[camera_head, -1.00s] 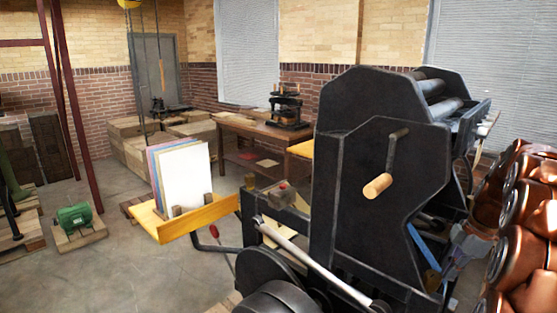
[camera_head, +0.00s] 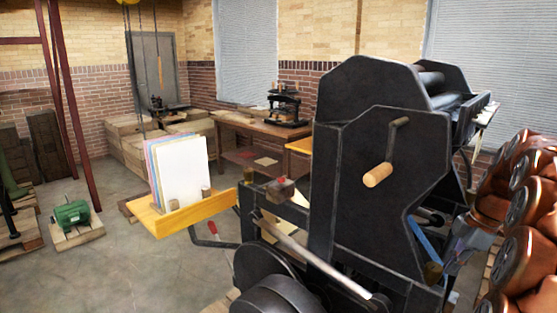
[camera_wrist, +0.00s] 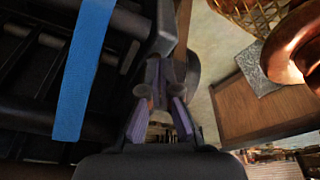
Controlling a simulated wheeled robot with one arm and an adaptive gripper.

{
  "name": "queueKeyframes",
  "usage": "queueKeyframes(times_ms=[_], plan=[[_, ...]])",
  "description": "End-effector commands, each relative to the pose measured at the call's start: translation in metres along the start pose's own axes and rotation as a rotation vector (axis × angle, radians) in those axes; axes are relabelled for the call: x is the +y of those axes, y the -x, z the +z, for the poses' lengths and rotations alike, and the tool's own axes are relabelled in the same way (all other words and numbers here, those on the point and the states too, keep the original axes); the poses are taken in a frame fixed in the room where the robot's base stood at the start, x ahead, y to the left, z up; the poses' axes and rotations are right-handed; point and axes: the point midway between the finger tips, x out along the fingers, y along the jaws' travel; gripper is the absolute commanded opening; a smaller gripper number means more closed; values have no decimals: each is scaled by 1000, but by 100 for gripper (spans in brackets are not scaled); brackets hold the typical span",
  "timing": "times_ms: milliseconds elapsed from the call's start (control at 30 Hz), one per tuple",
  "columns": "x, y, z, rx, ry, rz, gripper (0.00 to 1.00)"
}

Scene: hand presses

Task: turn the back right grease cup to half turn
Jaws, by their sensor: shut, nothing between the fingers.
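The large dark hand press (camera_head: 340,150) fills the middle and right of the head view, with a wooden-handled crank (camera_head: 378,175) on its side. A small brass cup-like fitting (camera_head: 433,272) shows low on its right side. Another brass-coloured one (camera_head: 248,176) shows on the left side. I cannot tell which is the back right grease cup, nor read any turn on it. My gripper (camera_wrist: 153,85) is in the wrist view, shut and empty, its purple-grey fingers converging beside a dark metal part of the press. I see no clear contact.
A blue strip (camera_wrist: 82,70) crosses the left of the wrist view close by. A yellow feed board (camera_head: 195,213) with coloured sheets juts out left. The open floor (camera_head: 130,265) is at lower left. A wooden table (camera_head: 245,130) stands behind.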

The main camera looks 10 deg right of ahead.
Motion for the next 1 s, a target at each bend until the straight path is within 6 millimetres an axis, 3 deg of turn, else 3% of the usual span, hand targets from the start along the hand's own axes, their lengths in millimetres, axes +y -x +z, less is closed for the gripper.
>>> queueKeyframes(times_ms=[1000], plan=[[-7,-1,-4,2,3,-2,0]])
